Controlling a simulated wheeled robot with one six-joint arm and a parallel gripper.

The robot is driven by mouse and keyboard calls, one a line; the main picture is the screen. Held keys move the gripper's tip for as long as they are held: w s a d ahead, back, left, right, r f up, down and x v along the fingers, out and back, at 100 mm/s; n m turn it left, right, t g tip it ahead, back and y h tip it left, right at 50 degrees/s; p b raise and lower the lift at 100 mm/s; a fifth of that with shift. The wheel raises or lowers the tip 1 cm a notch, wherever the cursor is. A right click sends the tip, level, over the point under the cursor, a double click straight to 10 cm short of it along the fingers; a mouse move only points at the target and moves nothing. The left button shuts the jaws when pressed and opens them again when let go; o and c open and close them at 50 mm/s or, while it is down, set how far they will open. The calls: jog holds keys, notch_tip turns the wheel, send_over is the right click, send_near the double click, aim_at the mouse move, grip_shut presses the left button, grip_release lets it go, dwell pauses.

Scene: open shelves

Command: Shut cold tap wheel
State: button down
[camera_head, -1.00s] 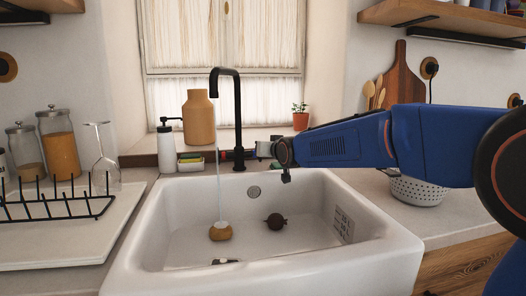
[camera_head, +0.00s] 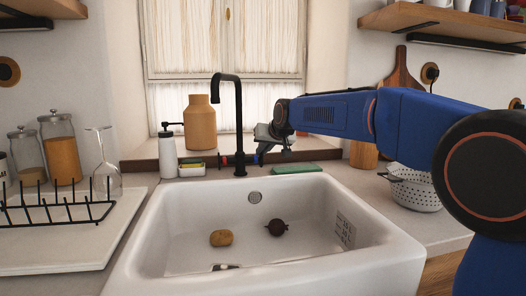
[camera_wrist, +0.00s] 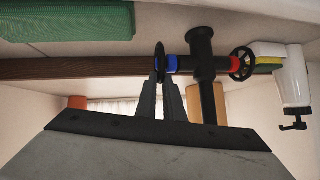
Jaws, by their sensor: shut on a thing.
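The black tap (camera_head: 239,120) stands behind the white sink, and no water shows below its spout. Its cold wheel (camera_wrist: 159,56), dark with a blue collar, is on one side of the tap body in the wrist view; the red-collared hot wheel (camera_wrist: 242,63) is on the other. My gripper (camera_wrist: 160,80) is shut on the cold wheel, with its two grey fingers at the wheel's rim. In the head view my gripper (camera_head: 264,147) is just right of the tap and hides much of the cold wheel.
The white sink (camera_head: 165,250) holds a potato (camera_head: 221,238) and a dark round vegetable (camera_head: 276,228). A soap bottle (camera_head: 167,155) and sponges (camera_head: 192,169) stand left of the tap. A green block (camera_head: 297,168) lies right of it. A colander (camera_head: 415,190) is farther right.

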jog(key=shift+a, duration=0.1)
jog(key=c, duration=1.9)
grip_release()
jog(key=shift+s+r, duration=0.1)
jog(key=v, duration=1.7)
